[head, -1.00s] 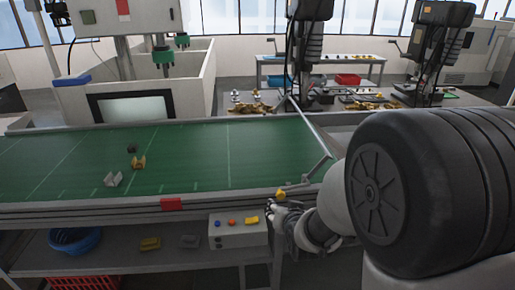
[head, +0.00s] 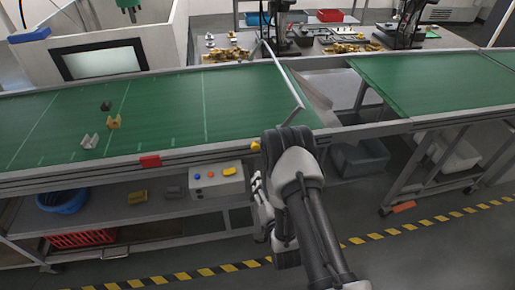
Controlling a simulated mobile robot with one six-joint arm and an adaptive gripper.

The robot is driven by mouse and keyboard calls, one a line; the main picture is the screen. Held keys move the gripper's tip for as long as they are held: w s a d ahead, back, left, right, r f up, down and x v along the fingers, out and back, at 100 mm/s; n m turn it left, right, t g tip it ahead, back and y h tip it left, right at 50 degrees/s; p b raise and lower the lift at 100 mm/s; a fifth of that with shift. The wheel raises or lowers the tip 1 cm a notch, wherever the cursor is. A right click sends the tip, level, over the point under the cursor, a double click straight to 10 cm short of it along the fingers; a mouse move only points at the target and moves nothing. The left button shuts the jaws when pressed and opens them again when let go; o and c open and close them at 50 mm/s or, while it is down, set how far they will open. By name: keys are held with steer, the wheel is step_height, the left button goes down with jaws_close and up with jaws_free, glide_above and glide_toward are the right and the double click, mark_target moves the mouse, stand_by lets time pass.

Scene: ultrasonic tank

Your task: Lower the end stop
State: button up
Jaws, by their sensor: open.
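The end stop appears to be the pale metal bar (head: 284,76) across the right end of the green conveyor belt (head: 165,110). Its near end is by the belt's front edge, and it appears to stand above the belt surface. A small yellow knob (head: 255,146) sits on the front rail to the left of my arm. My gripper (head: 256,186) is open and empty, in front of the conveyor and below the knob, apart from it. My arm hides part of the front rail by the bar's near end.
Several small blocks (head: 113,122) lie on the belt at left. A red tag (head: 149,161) is on the front rail. A control box (head: 216,179) with coloured buttons is left of my gripper. A second green belt (head: 440,85) lies right, past a gap with a grey bin (head: 360,158) below.

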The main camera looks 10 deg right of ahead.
mark_target(256, 148)
steer(key=w+b, duration=0.1)
steer(key=w, duration=1.5)
steer(key=shift+w+b, duration=0.1)
steer(key=shift+b, duration=0.2)
steer(key=shift+c, duration=0.3)
jaws_close()
